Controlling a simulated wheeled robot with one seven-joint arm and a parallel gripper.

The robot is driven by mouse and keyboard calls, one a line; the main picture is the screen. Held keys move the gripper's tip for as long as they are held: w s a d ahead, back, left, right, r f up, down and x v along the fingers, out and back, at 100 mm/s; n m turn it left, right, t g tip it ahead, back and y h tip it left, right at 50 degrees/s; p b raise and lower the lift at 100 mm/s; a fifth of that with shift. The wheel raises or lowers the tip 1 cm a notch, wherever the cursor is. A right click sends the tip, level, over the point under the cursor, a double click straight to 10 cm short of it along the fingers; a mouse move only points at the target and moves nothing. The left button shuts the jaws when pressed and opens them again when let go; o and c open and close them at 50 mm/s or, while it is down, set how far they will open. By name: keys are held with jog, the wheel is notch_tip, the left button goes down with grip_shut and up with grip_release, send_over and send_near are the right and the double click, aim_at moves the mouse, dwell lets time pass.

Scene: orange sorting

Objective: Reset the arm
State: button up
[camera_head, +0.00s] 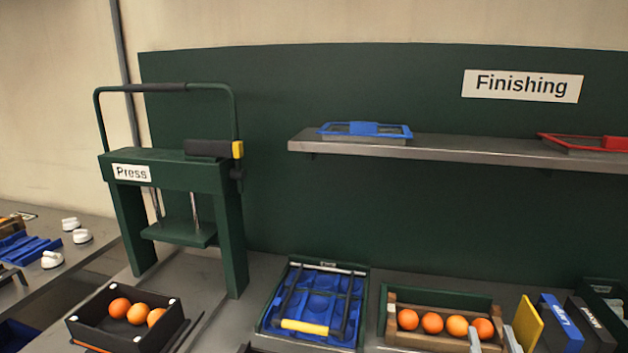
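Two pale grey upright fingertips, which look like my gripper (494,341), show at the bottom edge, right of centre. They stand apart with nothing visible between them, in front of the right end of a wooden crate (432,343) of oranges (457,325). The rest of my gripper and arm is out of the picture.
A green press (165,174) stands left, with a black tray (92,325) of oranges before it. A blue tray (311,280) with a yellow handle lies mid-bench. Coloured upright panels (558,322) stand right. A shelf (430,150) holds a blue frame (365,130) and a red frame (585,141).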

jog(key=s+a+f+g+y, duration=0.1)
jog(key=s+f, duration=0.3)
jog(key=s, duration=0.7)
jog(key=s+a+f+g+y+b, duration=0.1)
jog(key=s+a+f, duration=0.3)
jog(key=s, duration=0.8)
jog(key=s+a+f+g+y, duration=0.2)
jog(key=s+f, duration=0.3)
jog(key=s, duration=0.7)
jog(key=shift+a+f+g, duration=0.15)
jog(key=shift+a+g, duration=0.35)
jog(key=shift+g, duration=0.1)
